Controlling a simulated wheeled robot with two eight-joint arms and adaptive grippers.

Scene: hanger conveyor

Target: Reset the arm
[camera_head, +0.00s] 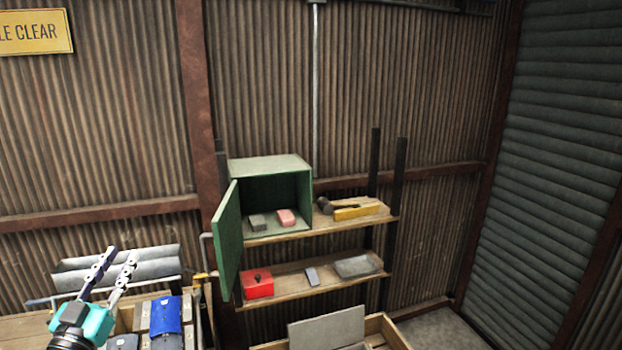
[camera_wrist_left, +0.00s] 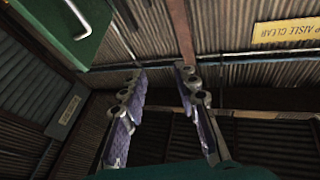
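My left gripper (camera_head: 116,266) is at the lower left of the head view, above the wooden bench, with its two fingers pointing up and apart. In the left wrist view the fingers of the left gripper (camera_wrist_left: 160,75) are spread with a clear gap and nothing between them. Behind the gap are corrugated wall and a rusty beam. My right gripper is in neither view.
A green cabinet (camera_head: 270,164) with its door (camera_head: 228,240) swung open stands on the upper shelf (camera_head: 325,226). A red box (camera_head: 258,284) sits on the lower shelf (camera_head: 313,285). A blue item (camera_head: 166,315) lies on the bench close to my left gripper. A wooden crate (camera_head: 393,335) is at bottom centre.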

